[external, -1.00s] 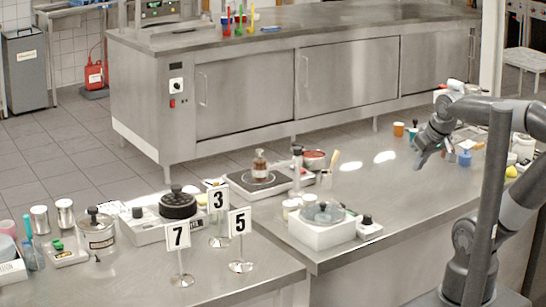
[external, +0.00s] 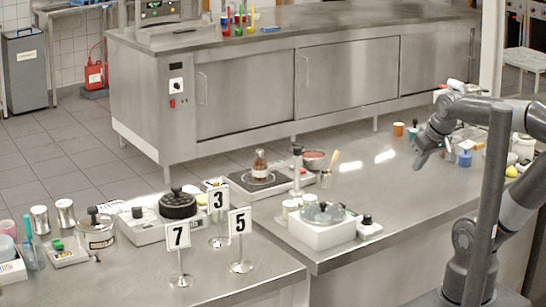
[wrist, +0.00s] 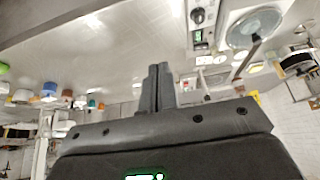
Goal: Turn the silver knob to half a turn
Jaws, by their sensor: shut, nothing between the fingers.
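A small knob with a dark base and pale top (external: 366,220) stands on a small plate at the right of a white box unit on the front steel counter. It may be the silver knob; its finish is hard to tell at this size. In the wrist view a round dark and silver knob (wrist: 199,15) shows at the top, above a small green display. I cannot tell if it is the same one. My gripper (external: 420,165) hangs over the right part of the counter, well apart from the knob. In the wrist view its fingers (wrist: 157,72) are together and empty.
The white box unit (external: 320,235) carries a round dish lid. A hotplate with a brown bottle (external: 259,165) stands behind it. Number signs (external: 240,222) stand on the left counter. A blue bottle (external: 464,158) and an orange cup (external: 398,129) are near my gripper. The counter between is mostly clear.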

